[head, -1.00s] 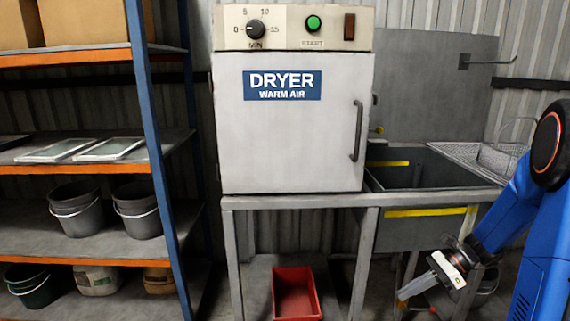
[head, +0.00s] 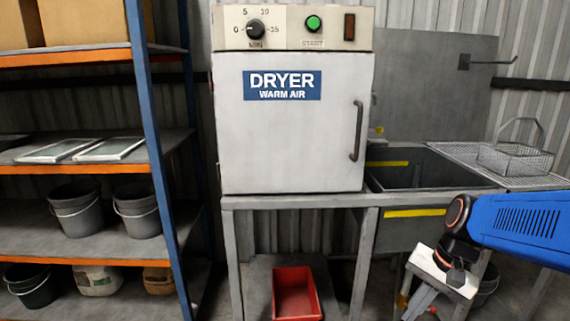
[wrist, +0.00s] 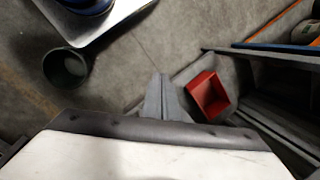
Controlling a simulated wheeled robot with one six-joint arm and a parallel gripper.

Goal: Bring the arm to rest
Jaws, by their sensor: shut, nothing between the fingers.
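My blue arm (head: 520,222) reaches in from the right edge in the head view, its link almost level below the drainboard. From its dark joint the wrist hangs down at the lower right, in front of the table legs. My gripper (wrist: 160,80) shows in the wrist view as two grey fingers pressed together, with nothing between them. They point over the concrete floor, left of the red bin (wrist: 207,95), and appear to touch nothing. In the head view the gripper is small and partly lost against the grey legs.
The dryer (head: 300,135) stands shut on the table beside the sink (head: 420,172). A wire basket (head: 515,160) sits on the drainboard. The red bin also shows under the table (head: 296,293). Shelves with buckets (head: 76,208) stand left. A dark bucket (wrist: 65,68) stands on the floor.

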